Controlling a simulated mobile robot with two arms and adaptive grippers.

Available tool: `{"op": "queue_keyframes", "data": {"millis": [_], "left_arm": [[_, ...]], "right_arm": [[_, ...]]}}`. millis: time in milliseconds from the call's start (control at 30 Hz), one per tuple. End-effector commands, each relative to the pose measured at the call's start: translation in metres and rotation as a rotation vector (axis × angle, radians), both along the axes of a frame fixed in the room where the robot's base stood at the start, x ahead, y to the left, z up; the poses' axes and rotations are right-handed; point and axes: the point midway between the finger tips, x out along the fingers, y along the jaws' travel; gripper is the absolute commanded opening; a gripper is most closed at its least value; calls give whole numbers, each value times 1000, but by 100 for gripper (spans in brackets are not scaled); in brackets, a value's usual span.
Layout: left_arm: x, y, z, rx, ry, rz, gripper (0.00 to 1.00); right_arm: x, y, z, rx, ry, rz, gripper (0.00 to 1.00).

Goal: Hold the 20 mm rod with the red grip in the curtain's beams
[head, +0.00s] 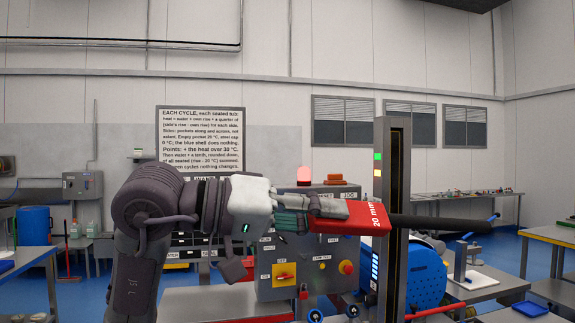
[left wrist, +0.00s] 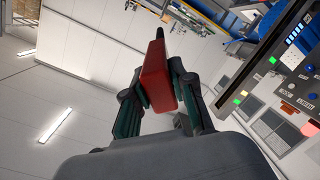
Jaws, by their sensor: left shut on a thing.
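My left gripper (head: 303,206) is shut on the red grip (head: 350,216), which is marked "20 mm". The black rod (head: 440,223) sticks out of the grip to the right, roughly level, and shows past the upright light curtain post (head: 397,160). In the head view the grip's right end overlaps the post's left edge; I cannot tell whether they touch. The post carries a green and a yellow light. In the left wrist view the fingers (left wrist: 160,90) clasp both sides of the red grip (left wrist: 155,75), with the dark rod tip beyond it. My right gripper is not in view.
A grey control box (head: 300,265) with a yellow switch and a red button stands below the grip. A red beacon (head: 304,175) sits above it. A blue drum-like thing (head: 415,280) is behind the post. A printed sign (head: 200,133) hangs at the back.

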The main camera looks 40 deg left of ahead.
Motion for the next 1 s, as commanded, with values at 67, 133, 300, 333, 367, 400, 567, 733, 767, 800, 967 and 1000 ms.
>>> {"op": "queue_keyframes", "data": {"millis": [67,133,300,333,367,400,567,733,767,800,967,1000], "left_arm": [[-15,11,28,-40,-53,-4,0],[-25,18,43,-61,-82,-5,0],[-38,27,60,-85,-109,-9,0],[-38,27,61,-87,-111,-9,0],[-38,26,62,-87,-111,-10,0],[-36,25,62,-88,-111,-11,0],[-26,17,62,-88,-108,-12,0],[-13,6,62,-86,-108,-11,0],[-10,4,62,-87,-109,-12,0],[-7,2,62,-87,-109,-12,0],[5,-8,62,-87,-109,-12,0],[9,-11,62,-87,-109,-12,0]], "right_arm": [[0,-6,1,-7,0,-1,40],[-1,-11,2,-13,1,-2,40],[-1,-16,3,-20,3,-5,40],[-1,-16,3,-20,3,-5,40],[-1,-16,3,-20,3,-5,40],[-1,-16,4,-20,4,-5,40],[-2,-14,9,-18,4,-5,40],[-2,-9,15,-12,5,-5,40],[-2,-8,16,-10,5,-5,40],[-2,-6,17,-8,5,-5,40],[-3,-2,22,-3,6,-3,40],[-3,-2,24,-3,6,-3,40]]}}
